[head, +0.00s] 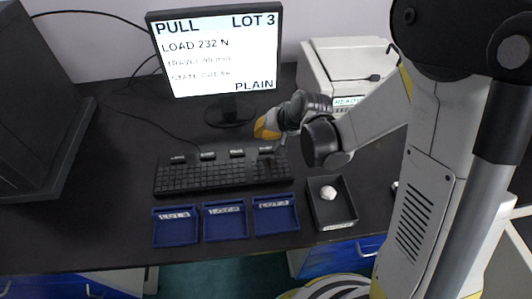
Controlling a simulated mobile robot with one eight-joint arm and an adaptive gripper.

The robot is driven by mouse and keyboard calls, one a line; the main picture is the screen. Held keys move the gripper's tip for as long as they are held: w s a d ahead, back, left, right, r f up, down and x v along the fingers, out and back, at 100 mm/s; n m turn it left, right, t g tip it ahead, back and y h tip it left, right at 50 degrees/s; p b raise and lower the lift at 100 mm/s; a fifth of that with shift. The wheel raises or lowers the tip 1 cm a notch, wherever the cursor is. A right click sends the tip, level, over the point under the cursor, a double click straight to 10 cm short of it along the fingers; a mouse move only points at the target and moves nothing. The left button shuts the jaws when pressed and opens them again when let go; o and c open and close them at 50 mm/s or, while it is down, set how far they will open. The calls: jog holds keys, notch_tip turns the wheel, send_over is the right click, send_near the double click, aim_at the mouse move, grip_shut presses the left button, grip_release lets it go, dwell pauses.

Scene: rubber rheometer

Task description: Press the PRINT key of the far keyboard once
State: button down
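One black keyboard (205,178) lies on the dark desk in front of the monitor. Several raised keys with small white labels stand along its back edge, the rightmost one (266,150) close to my gripper. The labels are too small to read, so I cannot tell which one is PRINT. My gripper (279,146) is above the right back end of the keyboard, pointing down. Its dark fingers blend with the keyboard, so I cannot tell whether they touch a key or whether they are open or shut.
The monitor (216,50) shows PULL, LOT 3, LOAD 232 N and PLAIN. Blue trays (226,235) line the front edge. A black tray (345,221) holds a white lump (328,192). A white printer-like machine (345,62) stands behind my arm.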

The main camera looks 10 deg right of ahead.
aim_at(263, 147)
jog(key=shift+f+b, duration=1.05)
jog(key=shift+f, duration=0.5)
jog(key=shift+f, duration=0.1)
jog(key=shift+f+b, duration=0.3)
jog(key=shift+b, duration=0.15)
jog(key=shift+f+b, duration=0.45)
dwell(0.5)
jog(key=shift+r, duration=0.1)
jog(key=shift+r+p, duration=0.65)
jog(key=shift+r, duration=0.25)
jog(key=shift+r+p, duration=1.85)
jog(key=shift+r, duration=0.55)
